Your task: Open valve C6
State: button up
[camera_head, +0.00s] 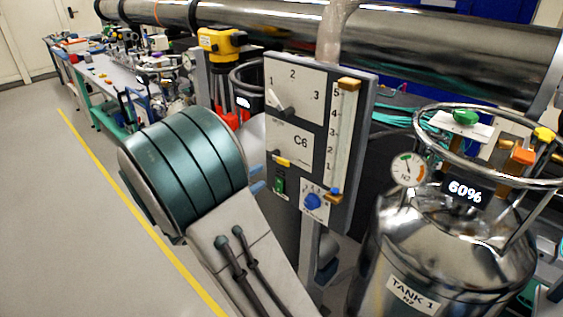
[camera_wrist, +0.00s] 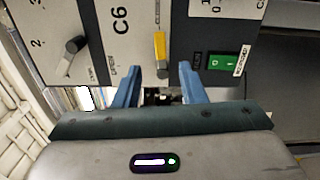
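Panel C6 (camera_head: 302,141) is a pale upright board on a post, labelled "C6"; it fills the top of the wrist view (camera_wrist: 138,35). It carries a grey pointer knob (camera_head: 287,110), a small yellow lever (camera_head: 283,162), a green rocker switch (camera_head: 279,186) and a blue dial (camera_head: 312,201). In the wrist view the yellow lever (camera_wrist: 160,45) stands between and beyond my gripper's (camera_wrist: 158,77) two blue fingers. The fingers are apart with nothing between their tips. The head view shows my gripper (camera_head: 261,178) just left of the panel. Which control is the valve cannot be read.
Tank 1 (camera_head: 450,240), with a ring rail, gauge and "60%" display, stands close right of the panel. A large metal pipe (camera_head: 440,45) runs behind. A yellow instrument (camera_head: 221,41) stands behind left. The floor at left is clear beyond a yellow line.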

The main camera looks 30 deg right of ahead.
aim_at(282, 163)
jog(key=p+x, duration=0.1)
jog(key=x, duration=0.9)
grip_shut()
